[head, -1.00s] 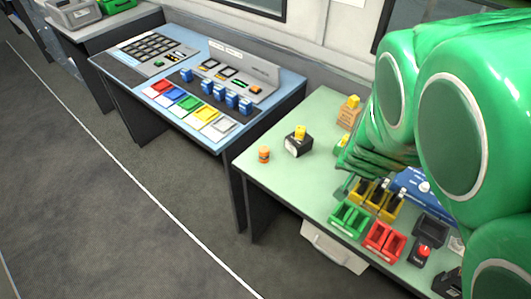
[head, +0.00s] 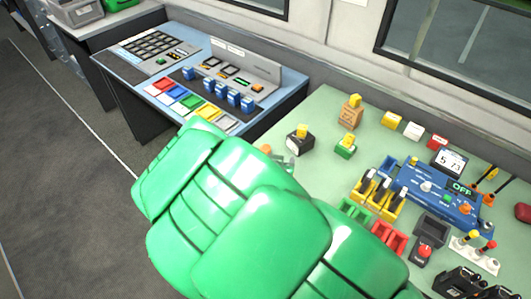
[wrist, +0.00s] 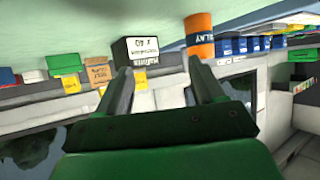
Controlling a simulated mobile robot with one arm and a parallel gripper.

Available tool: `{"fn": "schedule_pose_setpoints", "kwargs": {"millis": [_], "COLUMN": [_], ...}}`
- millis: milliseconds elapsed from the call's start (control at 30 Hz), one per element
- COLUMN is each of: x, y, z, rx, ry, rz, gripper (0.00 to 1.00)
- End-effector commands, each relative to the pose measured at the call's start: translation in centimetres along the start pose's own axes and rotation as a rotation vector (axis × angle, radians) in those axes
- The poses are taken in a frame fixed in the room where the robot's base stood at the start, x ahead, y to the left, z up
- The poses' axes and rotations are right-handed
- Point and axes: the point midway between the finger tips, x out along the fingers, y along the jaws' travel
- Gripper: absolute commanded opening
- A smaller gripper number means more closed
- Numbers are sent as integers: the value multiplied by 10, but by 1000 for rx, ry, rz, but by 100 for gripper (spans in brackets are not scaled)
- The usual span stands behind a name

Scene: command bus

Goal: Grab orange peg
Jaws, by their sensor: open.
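The orange peg (wrist: 200,36) is a short orange cylinder with a dark lettered band, standing on the pale green table (wrist: 95,22). The wrist view is upside down. In it the peg is just beyond the tip of the right-hand finger, not between the fingers. My gripper (wrist: 160,66) is open and empty. Whether a finger touches the peg I cannot tell.
A black box with a yellow top (head: 299,139) stands close by the peg. A wooden block (head: 351,114) and a green block (head: 345,146) are farther right. Yellow-black levers (head: 375,196) and a blue panel (head: 430,190) lie beyond. A button console (head: 240,70) stands left.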

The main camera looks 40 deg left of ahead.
Motion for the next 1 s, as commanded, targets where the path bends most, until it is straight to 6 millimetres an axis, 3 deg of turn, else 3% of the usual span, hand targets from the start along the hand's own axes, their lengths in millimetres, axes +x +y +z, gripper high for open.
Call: {"fn": "schedule_pose_setpoints", "kwargs": {"millis": [100, 267, 1000], "x": [-2, -4, 36], "y": [-26, -43, -51], "z": [9, 12, 9], "rx": [-27, -37, -37], "ry": [48, 87, 92], "rz": [-52, -90, -95], "gripper": [68, 68, 68]}}
